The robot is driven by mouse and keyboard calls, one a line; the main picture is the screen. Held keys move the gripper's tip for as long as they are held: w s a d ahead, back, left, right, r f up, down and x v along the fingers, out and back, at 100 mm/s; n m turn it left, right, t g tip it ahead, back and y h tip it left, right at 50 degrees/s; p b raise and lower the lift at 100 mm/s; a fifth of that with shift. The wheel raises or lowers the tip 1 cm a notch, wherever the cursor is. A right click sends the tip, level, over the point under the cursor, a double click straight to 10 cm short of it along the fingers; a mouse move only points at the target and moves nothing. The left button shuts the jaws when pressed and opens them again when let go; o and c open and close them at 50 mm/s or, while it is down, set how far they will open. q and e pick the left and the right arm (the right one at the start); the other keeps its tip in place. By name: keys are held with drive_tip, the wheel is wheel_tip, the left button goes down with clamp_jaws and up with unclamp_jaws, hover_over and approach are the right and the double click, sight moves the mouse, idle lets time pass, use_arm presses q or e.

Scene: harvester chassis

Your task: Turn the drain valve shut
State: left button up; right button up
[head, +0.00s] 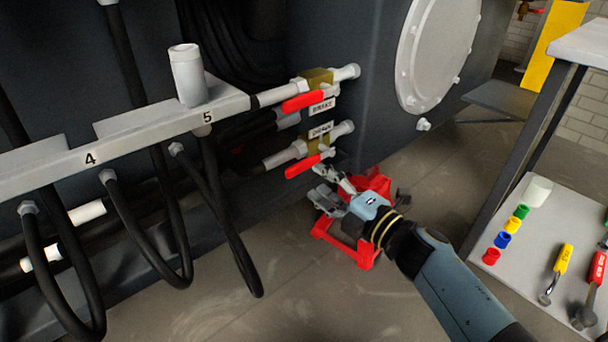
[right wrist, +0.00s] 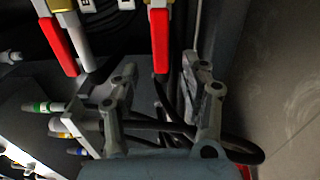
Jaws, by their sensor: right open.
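Two brass valves with red lever handles sit on pipes at the chassis side in the head view. The lower valve (head: 318,141) lies beside a small tag that seems to read DRAIN (head: 320,130). Its red handle (head: 303,166) runs roughly along its pipe. My right gripper (head: 328,188) is open and empty, just below and right of that handle, apart from it. In the right wrist view the open fingers (right wrist: 157,78) point toward two red handles. One handle (right wrist: 160,45) is ahead of the gap, the other (right wrist: 60,42) is left. My left gripper is out of view.
The upper valve has a red handle (head: 303,101) and a BRAKE tag (head: 322,106). A red stand (head: 366,255) is on the floor behind my gripper. Black hoses (head: 222,215) hang left. A tool table (head: 520,255) stands right.

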sight(302, 170)
drive_tip(key=x, duration=0.1)
drive_tip(key=b+x, duration=0.1)
drive_tip(key=x, duration=0.2)
drive_tip(key=shift+w+a+f, duration=0.2)
drive_tip(key=shift+w+f, duration=0.05)
drive_tip(key=shift+w, duration=0.05)
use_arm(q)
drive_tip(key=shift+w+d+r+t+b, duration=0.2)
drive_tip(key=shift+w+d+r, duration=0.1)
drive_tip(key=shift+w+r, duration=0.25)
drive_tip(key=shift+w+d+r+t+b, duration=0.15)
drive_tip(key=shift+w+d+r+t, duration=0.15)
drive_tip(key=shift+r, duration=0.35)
use_arm(e)
drive_tip(key=shift+w+a+r, duration=0.2)
drive_tip(key=shift+w+a, duration=0.2)
drive_tip(key=shift+w, duration=0.15)
clamp_jaws()
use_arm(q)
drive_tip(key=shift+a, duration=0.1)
